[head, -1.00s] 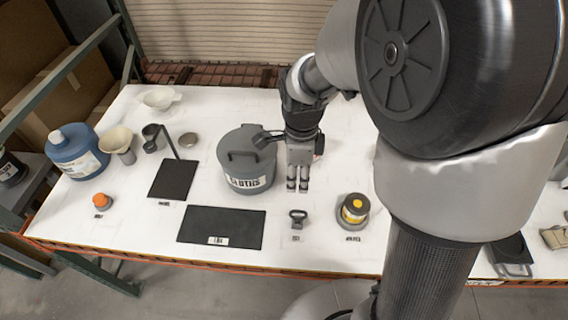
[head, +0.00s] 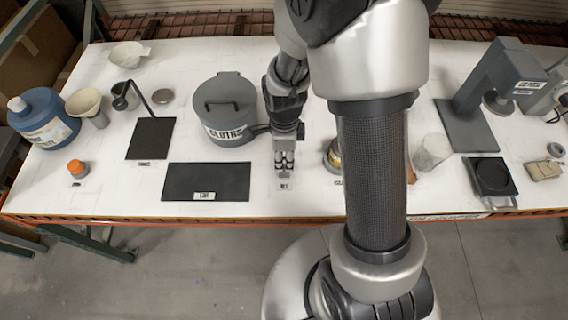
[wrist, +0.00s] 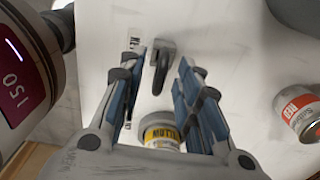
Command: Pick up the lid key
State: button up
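The lid key (wrist: 163,62) is a small dark grey piece with a bent, hooked shape. In the wrist view it lies on the white table, between and beyond the two fingers. My gripper (wrist: 163,78) is open around that line of sight, with blue pads on both sides and nothing held. In the head view my gripper (head: 284,163) points down just behind the key's label (head: 285,187). The key itself is hidden there by the fingers. I cannot tell how high the fingertips are above the table.
A grey bin marked CLOTHS (head: 222,112) stands close left of my gripper. A yellow-labelled tin (wrist: 161,132) and a red-labelled tin (wrist: 300,112) are nearby. A black mat (head: 208,181) lies at front left. My arm hides part of the right side.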

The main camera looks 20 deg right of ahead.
jog(key=shift+f, duration=0.35)
jog(key=shift+c, duration=0.2)
grip_shut()
